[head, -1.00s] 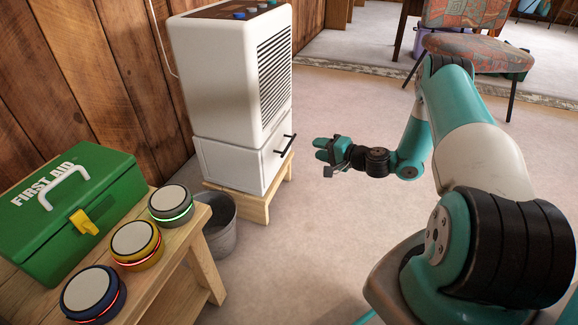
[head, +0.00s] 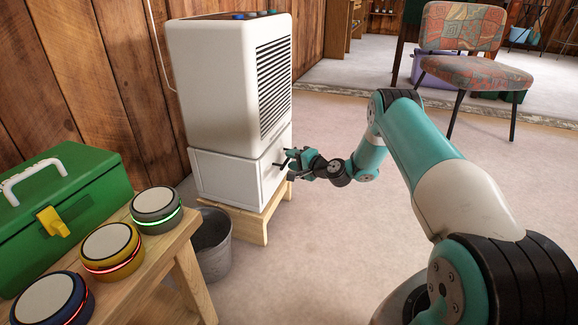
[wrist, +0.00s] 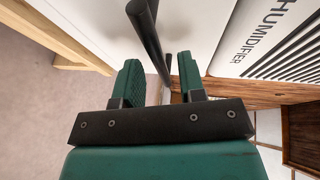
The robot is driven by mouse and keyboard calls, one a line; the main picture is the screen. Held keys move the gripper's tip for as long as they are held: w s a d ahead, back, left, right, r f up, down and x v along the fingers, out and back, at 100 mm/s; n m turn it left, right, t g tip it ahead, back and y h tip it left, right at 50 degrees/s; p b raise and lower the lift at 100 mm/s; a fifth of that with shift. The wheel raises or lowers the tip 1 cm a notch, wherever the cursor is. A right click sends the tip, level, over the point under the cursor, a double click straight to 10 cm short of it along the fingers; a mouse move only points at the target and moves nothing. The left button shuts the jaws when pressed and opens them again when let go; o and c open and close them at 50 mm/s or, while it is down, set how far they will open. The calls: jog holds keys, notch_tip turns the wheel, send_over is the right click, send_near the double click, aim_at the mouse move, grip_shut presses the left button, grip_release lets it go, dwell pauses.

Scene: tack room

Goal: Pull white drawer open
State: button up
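The white drawer (head: 235,180) is the lower part of a white humidifier (head: 220,85); it looks shut, flush with the body above. Its black bar handle (head: 279,165) is on the front face, partly hidden by my gripper (head: 293,161). In the wrist view, my gripper (wrist: 158,62) is open, with two green fingers apart. The black handle (wrist: 147,35) passes through the gap between the fingertips, and neither finger is clearly pressed on it. The HUMIDIFIER lettering shows to the right in that view.
The humidifier stands on a low wooden stand (head: 250,226). A metal bucket (head: 217,262) is beside it. A patterned chair (head: 465,70) is at the back right. The floor before the drawer is clear.

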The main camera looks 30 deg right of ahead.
jog(key=shift+x, duration=1.05)
grip_shut()
